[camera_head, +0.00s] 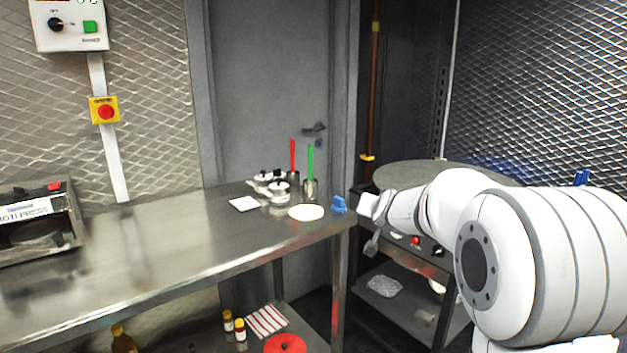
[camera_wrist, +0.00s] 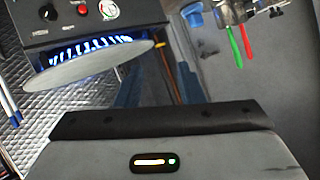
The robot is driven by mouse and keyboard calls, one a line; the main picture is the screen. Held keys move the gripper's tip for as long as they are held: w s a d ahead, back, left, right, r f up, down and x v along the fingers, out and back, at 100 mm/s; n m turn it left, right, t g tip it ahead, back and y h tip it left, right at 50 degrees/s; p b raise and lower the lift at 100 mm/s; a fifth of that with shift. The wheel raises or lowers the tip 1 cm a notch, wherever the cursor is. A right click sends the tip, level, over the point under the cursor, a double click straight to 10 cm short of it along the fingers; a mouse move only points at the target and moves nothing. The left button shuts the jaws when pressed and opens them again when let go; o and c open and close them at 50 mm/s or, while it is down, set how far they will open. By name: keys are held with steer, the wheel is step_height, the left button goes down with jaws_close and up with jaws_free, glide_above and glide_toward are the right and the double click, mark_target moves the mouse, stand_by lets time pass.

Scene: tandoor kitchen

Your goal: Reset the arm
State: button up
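My arm reaches in from the right in the head view, with its white wrist end and my gripper (camera_head: 370,210) beside the right end of the steel table. The gripper's fingers are not clear there. In the wrist view the dark gripper housing (camera_wrist: 220,150), with a small lit strip, fills the bottom. Bluish shapes show past its edge, but I cannot tell whether they are fingers. I see nothing clearly held.
The steel table (camera_head: 140,250) bears a blue item (camera_head: 339,204), a white disc (camera_head: 306,212), lidded pots (camera_head: 277,190) and red and green handled tools. A round-topped appliance (camera_head: 430,174) stands behind my arm. The table's middle is clear.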

steer(key=s+n+g+p, duration=0.4)
steer(key=s+g+p, duration=0.6)
steer(key=s, duration=3)
steer(key=shift+s+a+r+p, duration=0.2)
steer(key=shift+a+r+p, duration=0.1)
steer(key=shift+r+p, duration=0.2)
